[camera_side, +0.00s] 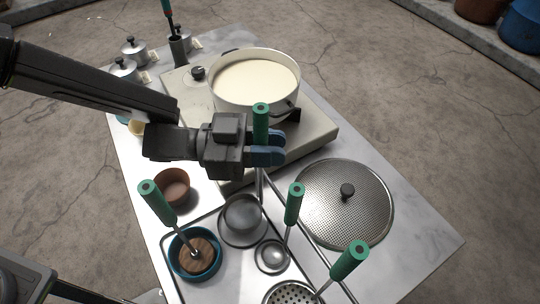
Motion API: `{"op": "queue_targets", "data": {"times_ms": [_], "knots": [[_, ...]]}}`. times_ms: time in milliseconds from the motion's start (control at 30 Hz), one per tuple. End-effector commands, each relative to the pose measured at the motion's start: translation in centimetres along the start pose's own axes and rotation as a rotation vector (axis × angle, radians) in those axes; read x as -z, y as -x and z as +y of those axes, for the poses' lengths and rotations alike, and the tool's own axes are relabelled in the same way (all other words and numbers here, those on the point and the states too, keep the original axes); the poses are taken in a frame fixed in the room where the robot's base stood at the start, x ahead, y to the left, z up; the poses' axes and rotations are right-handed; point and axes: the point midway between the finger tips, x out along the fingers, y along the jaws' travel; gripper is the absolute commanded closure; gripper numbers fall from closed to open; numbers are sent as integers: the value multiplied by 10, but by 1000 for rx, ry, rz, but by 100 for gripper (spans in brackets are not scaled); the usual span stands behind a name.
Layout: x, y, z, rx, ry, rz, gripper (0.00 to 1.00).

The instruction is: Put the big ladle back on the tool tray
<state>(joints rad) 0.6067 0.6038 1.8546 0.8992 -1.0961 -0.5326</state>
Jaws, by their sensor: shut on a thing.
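My gripper (268,147) is shut on the green handle (261,118) of the big ladle. Its blue fingers close around the lower part of the handle. The ladle hangs roughly upright, and its metal bowl (241,214) is over the upper part of the tool tray (202,215). Whether the bowl touches the round metal piece under it, I cannot tell. A smaller ladle (272,255) with a green handle stands on the tray to its lower right. A perforated skimmer (290,294) is at the tray's front, partly cut off by the frame.
A pot of milk (255,82) sits on the cooker (320,132) behind my gripper. A perforated lid (345,215) lies to the right. A blue bowl (176,262) holds a green-handled wooden tool (157,203). A brown bowl (172,187) stands at left. The table's right front is clear.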

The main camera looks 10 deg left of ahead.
Motion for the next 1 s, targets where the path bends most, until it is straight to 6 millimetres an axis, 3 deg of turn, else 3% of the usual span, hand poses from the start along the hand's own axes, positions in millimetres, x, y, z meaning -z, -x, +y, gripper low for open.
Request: {"op": "queue_targets", "data": {"times_ms": [200, 633, 667, 900, 1000], "knots": [[-30, 0, -1, 1, 3, 0, 100], [-36, 0, -1, 1, 1, 0, 100], [-36, 0, -1, 0, 1, 0, 75], [-35, 1, -1, 0, 1, -1, 52], [-35, 1, -1, 0, 1, -1, 52]]}}
